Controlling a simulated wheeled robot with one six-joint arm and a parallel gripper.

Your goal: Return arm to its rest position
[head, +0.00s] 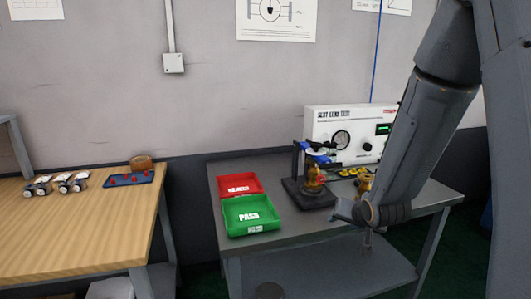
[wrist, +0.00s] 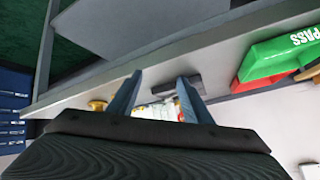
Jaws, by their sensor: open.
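My arm (head: 430,120) hangs down from the upper right in the head view, its wrist low over the front right part of the grey bench (head: 285,164). My gripper (wrist: 157,92) shows in the wrist view with its two blue-grey fingers apart. Nothing is held between them. Beyond the fingers is part of a white object with coloured details, too cut off to make out. In the head view the fingers are hard to make out.
The bench holds a red tray (head: 238,184), a green PASS tray (head: 250,214), a dark test stand (head: 309,194) and a white test box (head: 340,122). A brass part (head: 364,183) is close to my wrist. A wooden table (head: 75,230) stands left, across a gap.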

